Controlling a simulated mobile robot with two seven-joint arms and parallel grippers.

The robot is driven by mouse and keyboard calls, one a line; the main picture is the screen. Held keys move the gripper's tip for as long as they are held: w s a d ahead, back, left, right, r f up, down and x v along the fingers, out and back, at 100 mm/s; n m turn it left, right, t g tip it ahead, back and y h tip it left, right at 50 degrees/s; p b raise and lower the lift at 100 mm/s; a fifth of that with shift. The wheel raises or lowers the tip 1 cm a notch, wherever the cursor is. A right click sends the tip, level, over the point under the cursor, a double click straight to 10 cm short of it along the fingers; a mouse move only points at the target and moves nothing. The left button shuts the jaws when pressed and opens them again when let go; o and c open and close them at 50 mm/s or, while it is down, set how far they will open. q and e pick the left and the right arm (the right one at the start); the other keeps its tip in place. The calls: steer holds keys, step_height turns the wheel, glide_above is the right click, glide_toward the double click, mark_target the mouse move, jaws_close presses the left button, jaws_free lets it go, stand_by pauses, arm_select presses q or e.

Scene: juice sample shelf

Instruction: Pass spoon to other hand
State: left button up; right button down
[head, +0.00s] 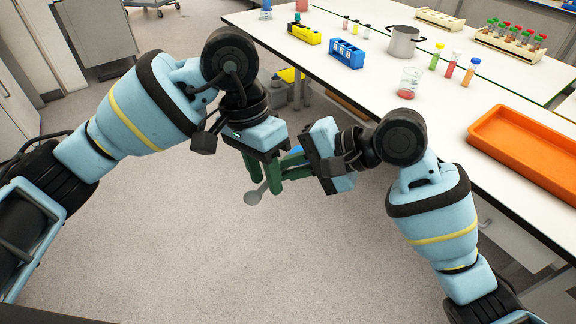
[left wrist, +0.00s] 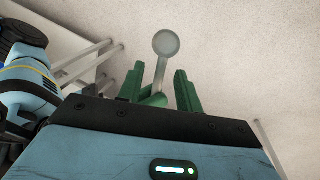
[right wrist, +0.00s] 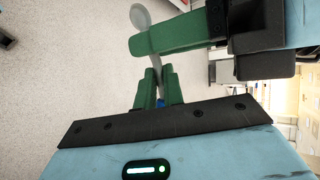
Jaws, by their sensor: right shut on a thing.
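The spoon has a grey round bowl (head: 252,198) that hangs low between my two grippers, above the floor. Its bowl also shows in the left wrist view (left wrist: 166,43) and the right wrist view (right wrist: 140,16). My right gripper (right wrist: 160,85) is shut on the spoon's handle, with a bit of blue between its fingers. My left gripper (left wrist: 160,82) is open, its green fingers on either side of the handle, nearer the bowl than the right fingers. In the head view, the green fingers of both grippers overlap and hide most of the handle.
A white table (head: 350,100) stands on the right, with an orange tray (head: 530,145), a glass beaker (head: 409,82), a metal pot (head: 403,41), a blue rack (head: 345,54) and several tubes. My right arm is close to its front edge. The floor below my grippers is clear.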

arm_select(q)
steer(key=v, duration=1.2)
